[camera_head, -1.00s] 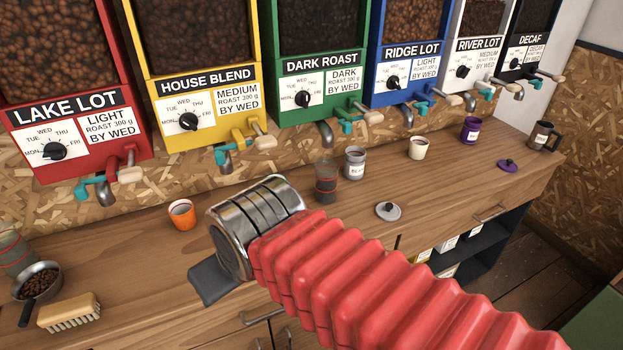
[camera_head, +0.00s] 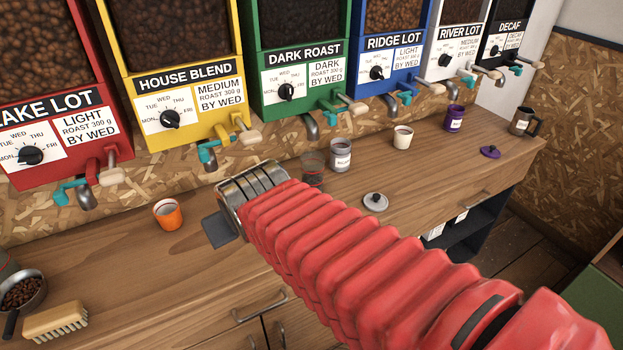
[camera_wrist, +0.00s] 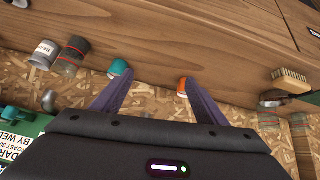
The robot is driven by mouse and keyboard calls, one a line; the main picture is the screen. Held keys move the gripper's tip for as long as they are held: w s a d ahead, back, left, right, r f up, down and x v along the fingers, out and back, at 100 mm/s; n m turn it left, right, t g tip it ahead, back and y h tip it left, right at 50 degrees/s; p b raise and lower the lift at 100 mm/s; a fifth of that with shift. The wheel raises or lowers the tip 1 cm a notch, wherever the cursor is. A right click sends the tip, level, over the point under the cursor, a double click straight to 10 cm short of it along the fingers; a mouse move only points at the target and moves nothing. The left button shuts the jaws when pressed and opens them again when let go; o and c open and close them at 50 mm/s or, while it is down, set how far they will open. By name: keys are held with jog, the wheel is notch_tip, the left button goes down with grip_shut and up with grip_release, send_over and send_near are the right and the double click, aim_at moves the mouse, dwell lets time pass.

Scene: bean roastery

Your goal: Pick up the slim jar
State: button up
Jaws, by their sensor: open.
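A glass jar with a red band (camera_head: 313,170) stands on the wooden counter beyond my gripper, partly hidden by the wrist; it also shows at the left of the wrist view (camera_wrist: 72,57). Another red-banded glass jar (camera_head: 6,266) is cut off at the left edge; the wrist view shows two such jars (camera_wrist: 271,122) (camera_wrist: 300,126) on that side. I cannot tell for certain which is the slim jar. My gripper (camera_head: 215,231) is open and empty above the counter. The wrist view shows its two fingers (camera_wrist: 157,79) apart, touching no jar.
An orange cup (camera_head: 168,214) stands left of my gripper; a teal-topped item (camera_wrist: 118,67) shows near one fingertip. A labelled grey jar (camera_head: 340,155), grey lid (camera_head: 375,202) and white cup (camera_head: 402,137) stand right. A bean scoop (camera_head: 22,292) and brush (camera_head: 56,321) lie left. Dispensers line the back.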

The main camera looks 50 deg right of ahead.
jog(key=shift+o, duration=1.1)
jog(key=w+d+f+m+t+h, duration=0.1)
jog(key=w+d, duration=0.1)
jog(key=d, duration=0.5)
jog(key=w+d+f+m+t+h, duration=0.1)
jog(key=w+d+h, duration=0.1)
jog(key=d, duration=0.6)
jog(key=shift+w+d, duration=0.15)
jog(key=shift+w, duration=0.55)
jog(key=m+t+h, duration=0.2)
jog(key=t, duration=0.1)
send_near(316, 166)
jog(key=x, duration=0.4)
jog(key=shift+d, duration=0.1)
jog(key=shift+x, duration=4.25)
jog(key=shift+w, duration=0.1)
